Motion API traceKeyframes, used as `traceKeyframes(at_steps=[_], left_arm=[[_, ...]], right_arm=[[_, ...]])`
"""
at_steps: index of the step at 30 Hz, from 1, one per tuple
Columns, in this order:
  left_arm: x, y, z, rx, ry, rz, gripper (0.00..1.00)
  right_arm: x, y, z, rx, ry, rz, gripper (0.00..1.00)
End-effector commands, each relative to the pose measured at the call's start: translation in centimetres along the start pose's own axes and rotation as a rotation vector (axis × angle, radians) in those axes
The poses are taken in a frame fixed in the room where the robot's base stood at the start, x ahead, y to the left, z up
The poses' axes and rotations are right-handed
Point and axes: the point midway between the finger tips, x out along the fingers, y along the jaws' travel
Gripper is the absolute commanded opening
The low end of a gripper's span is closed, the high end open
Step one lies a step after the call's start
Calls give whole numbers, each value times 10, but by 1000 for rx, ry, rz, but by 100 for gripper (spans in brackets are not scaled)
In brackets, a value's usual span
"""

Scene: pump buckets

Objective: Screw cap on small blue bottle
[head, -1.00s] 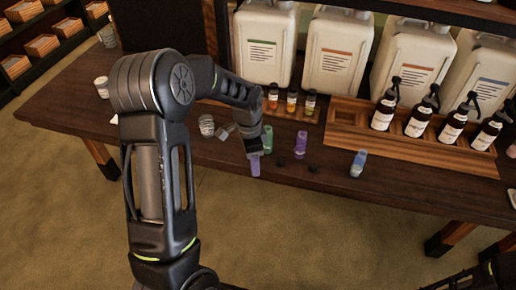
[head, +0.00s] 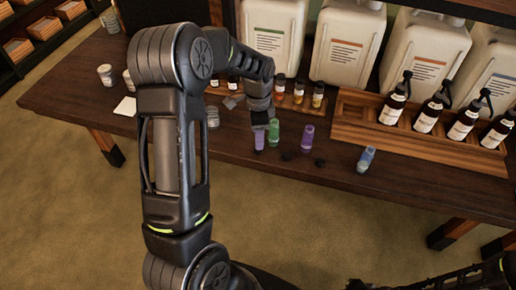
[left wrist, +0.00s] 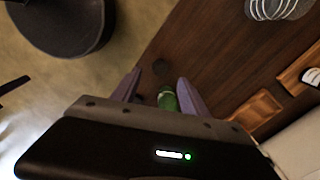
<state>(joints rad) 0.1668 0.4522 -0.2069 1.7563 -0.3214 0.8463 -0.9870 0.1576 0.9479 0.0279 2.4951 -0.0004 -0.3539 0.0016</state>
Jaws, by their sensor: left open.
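The small blue bottle (head: 366,160) stands near the table's front edge, to the right in the head view, and looks slightly tilted. Two small dark caps (head: 288,156) (head: 320,163) lie on the table left of it. A green bottle (head: 273,132) and a purple bottle (head: 307,138) stand behind the caps. My left gripper (head: 261,138) is open just left of the green bottle. In the left wrist view, the green bottle (left wrist: 168,99) appears between the fingers (left wrist: 158,92); I cannot tell whether they touch it.
A wooden rack (head: 360,125) with several dark pump bottles stands behind, with white canisters (head: 340,45) at the back. Small jars (head: 212,117) stand on the left of the table. The front edge is close to the small bottles.

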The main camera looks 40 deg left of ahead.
Motion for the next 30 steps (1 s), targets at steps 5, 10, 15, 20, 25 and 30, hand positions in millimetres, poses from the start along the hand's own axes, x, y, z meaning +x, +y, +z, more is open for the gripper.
traceKeyframes(at_steps=[5, 10, 15, 20, 25, 30], left_arm=[[2, 0, 0, 0, 1, -1, 52], [3, 0, 0, 0, 0, 0, 52], [18, 2, 1, 0, -1, 3, 52], [42, 2, 2, 0, -1, 2, 52], [53, 1, 2, 0, 1, -1, 52], [54, 1, 2, 0, 1, -1, 52]], right_arm=[[0, 0, 0, 0, 0, 0, 0], [-1, 0, 0, 0, 0, 0, 0], [-7, -2, 1, 1, -2, 2, 0], [-12, -4, 1, 3, -3, 4, 0], [-13, -4, 2, 3, -4, 5, 0], [-12, -4, 2, 3, -4, 5, 0]])
